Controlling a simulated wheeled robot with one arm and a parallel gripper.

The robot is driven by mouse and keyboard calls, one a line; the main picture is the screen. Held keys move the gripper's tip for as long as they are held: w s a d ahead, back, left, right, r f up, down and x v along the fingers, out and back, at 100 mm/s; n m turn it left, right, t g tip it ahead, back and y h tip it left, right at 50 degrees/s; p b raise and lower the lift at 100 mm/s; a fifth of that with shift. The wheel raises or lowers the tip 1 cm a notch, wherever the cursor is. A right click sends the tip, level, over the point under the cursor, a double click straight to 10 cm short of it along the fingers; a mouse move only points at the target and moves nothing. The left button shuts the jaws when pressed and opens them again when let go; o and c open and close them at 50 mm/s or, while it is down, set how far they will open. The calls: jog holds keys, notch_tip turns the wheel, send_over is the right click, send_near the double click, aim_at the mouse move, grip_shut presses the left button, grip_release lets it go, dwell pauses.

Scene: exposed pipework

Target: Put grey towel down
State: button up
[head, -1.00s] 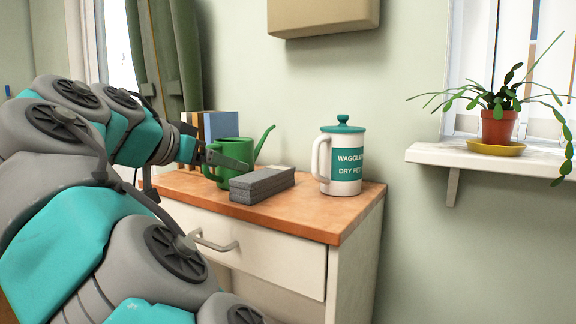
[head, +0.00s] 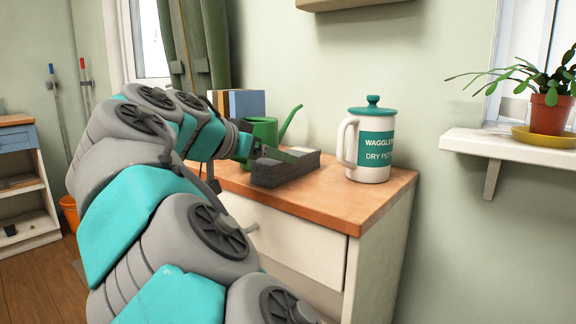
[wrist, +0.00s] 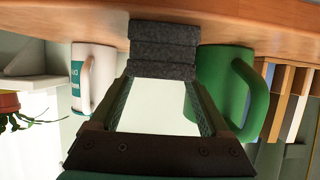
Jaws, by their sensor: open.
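The grey towel (head: 284,174) is folded into a thick block and lies flat on the wooden top of a white cabinet. My gripper (head: 278,156) is low at the towel's left and far side, with its fingers open. In the wrist view, the towel (wrist: 163,48) lies across the mouth of the open gripper (wrist: 158,88), at the fingertips. I cannot tell whether a finger touches it. Part of the towel's far side is hidden by the gripper in the head view.
The cabinet top (head: 335,205) also bears a green watering can (head: 263,131), upright books (head: 247,103) behind it and a white-and-teal lidded canister (head: 370,145) right of the towel. Bare wood shows in front of the canister. A potted plant (head: 549,115) stands on the right sill.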

jog(key=x, duration=0.4)
jog(key=shift+w+d+f, duration=0.15)
jog(key=shift+d+f, duration=0.1)
jog(key=shift+a, duration=0.1)
jog(key=c, duration=1.2)
jog(key=shift+r, duration=0.1)
jog(key=shift+c, duration=0.2)
